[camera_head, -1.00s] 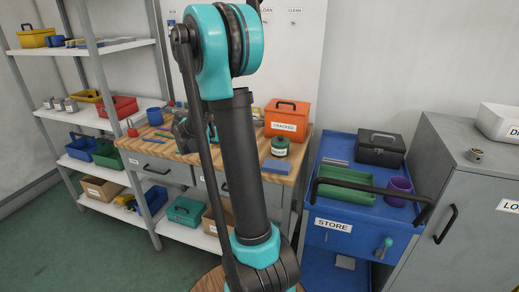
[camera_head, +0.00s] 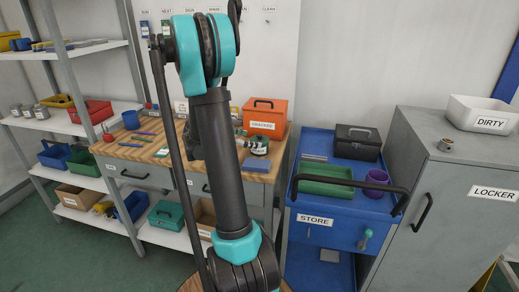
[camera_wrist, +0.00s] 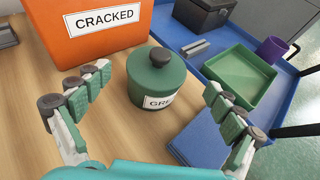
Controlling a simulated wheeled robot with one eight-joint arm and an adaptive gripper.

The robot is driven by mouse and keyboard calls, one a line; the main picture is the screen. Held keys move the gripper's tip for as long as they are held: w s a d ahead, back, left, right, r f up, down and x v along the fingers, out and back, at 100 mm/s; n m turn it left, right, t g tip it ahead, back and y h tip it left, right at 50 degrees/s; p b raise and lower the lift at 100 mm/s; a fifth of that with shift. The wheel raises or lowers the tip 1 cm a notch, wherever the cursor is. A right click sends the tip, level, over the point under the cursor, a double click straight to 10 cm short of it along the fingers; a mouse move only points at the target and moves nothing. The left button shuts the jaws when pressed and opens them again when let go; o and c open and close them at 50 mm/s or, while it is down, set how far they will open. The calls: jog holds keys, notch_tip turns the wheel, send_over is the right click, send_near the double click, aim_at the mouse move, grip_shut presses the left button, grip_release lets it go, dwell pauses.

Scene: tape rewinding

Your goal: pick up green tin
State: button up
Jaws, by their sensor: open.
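The green tin (camera_wrist: 158,82) is a round lidded pot with a dark knob and a white label that I can read only in part. It stands upright on the wooden bench, in front of the orange box marked CRACKED. In the head view the tin (camera_head: 260,149) shows small at the right end of the bench. My gripper (camera_wrist: 146,112) is open, its two green-padded fingers spread to the left and right of the tin. The tin is a little ahead of the fingers, and I see no contact.
The orange box (camera_wrist: 88,32) stands close behind the tin. A blue flat block (camera_wrist: 200,140) lies at its right front. The blue STORE cart (camera_head: 307,233) with a green tray (camera_head: 325,180) and a purple cup (camera_head: 376,182) is to the right.

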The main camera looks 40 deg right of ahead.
aim_at(258, 139)
jog(key=x, duration=0.5)
jog(key=shift+w+r, duration=0.15)
jog(key=c, duration=1.4)
